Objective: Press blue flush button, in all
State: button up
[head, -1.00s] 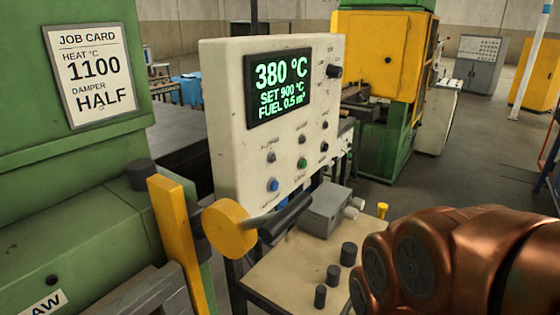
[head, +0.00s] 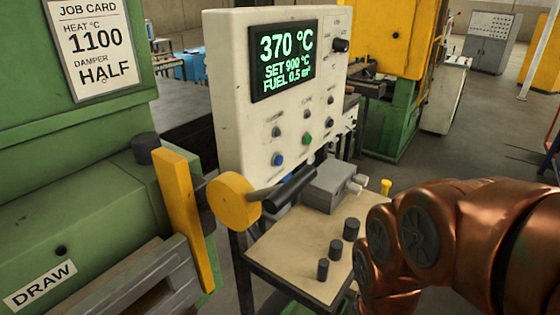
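The blue button (head: 278,159) sits low on the left of the white control panel (head: 228,110). It stands clear and unobstructed in the head view. The green button (head: 307,139) is up and to its right. The panel's display (head: 284,60) reads 370 °C, SET 900 °C, FUEL 0.5 m³. My copper-coloured arm fills the lower right, apart from the panel.
A yellow lever with a black handle (head: 292,188) projects in front of the panel's lower edge. A grey box (head: 327,189) and several black knobs stand on the beige table (head: 270,247). A job card (head: 96,45) reads HEAT 1100, DAMPER HALF. A green machine fills the left.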

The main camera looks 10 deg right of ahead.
grip_shut()
dwell(1.3)
